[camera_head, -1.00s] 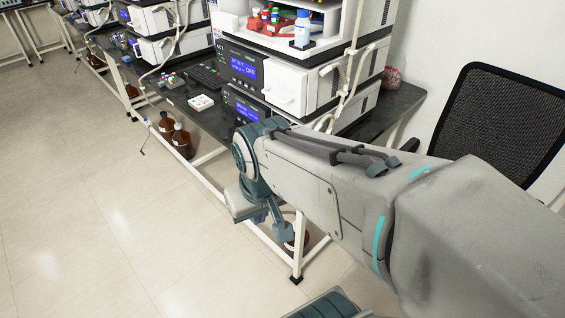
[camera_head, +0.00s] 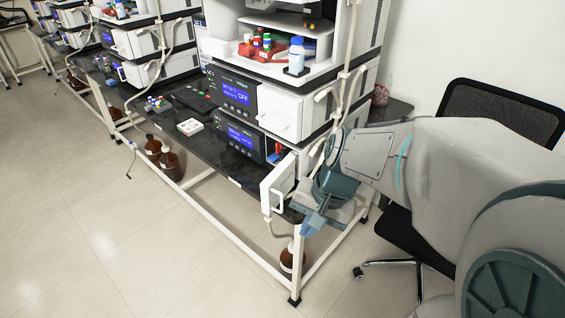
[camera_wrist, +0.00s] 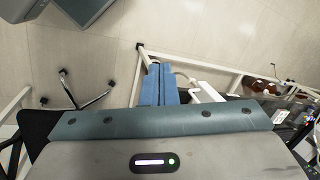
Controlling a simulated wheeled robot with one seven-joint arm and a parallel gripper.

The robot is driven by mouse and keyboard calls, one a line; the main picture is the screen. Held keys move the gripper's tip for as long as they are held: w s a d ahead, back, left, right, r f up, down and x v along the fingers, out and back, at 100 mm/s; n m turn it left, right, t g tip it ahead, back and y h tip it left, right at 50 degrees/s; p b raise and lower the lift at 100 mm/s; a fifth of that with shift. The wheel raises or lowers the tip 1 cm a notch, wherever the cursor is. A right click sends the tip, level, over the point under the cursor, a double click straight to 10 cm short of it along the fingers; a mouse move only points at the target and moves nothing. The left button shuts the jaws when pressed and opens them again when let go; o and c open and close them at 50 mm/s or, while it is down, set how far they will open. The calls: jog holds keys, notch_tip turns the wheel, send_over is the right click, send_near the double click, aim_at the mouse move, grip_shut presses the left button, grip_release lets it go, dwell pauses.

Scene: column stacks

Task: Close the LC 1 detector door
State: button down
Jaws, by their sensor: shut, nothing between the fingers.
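A white door (camera_head: 276,186) with a bar handle stands swung open at the front of the lower module (camera_head: 240,139) of the near stack in the head view. The module's inside shows beside it, with a bit of red and blue. My gripper (camera_head: 312,228) is shut and empty, just right of the door and low beside it. I cannot tell whether they touch. In the wrist view, the blue fingers (camera_wrist: 160,84) lie side by side, and a white part (camera_wrist: 207,91), likely the door's handle, is just right of them.
The upper module (camera_head: 290,112) has its white front shut. Brown bottles (camera_head: 168,162) stand under the dark bench (camera_head: 205,147). A black mesh chair (camera_head: 500,112) is at the right behind my arm. The floor at the left is clear.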

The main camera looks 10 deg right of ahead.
jog(key=w+d+f+m+t+y+p, duration=0.25)
jog(key=w+d+m, duration=0.3)
jog(key=m, duration=0.35)
jog(key=w+d+f+m+t+y+p, duration=0.1)
jog(key=w+d+f+m+y+p, duration=0.15)
jog(key=w+d+m, duration=0.5)
jog(key=w+a+f+m+p, duration=0.1)
jog(key=w+a+f, duration=0.3)
jog(key=a+f, duration=0.3)
jog(key=shift+w+a+f+m, duration=0.35)
jog(key=shift+w+a, duration=0.05)
jog(key=shift+a, duration=1.95)
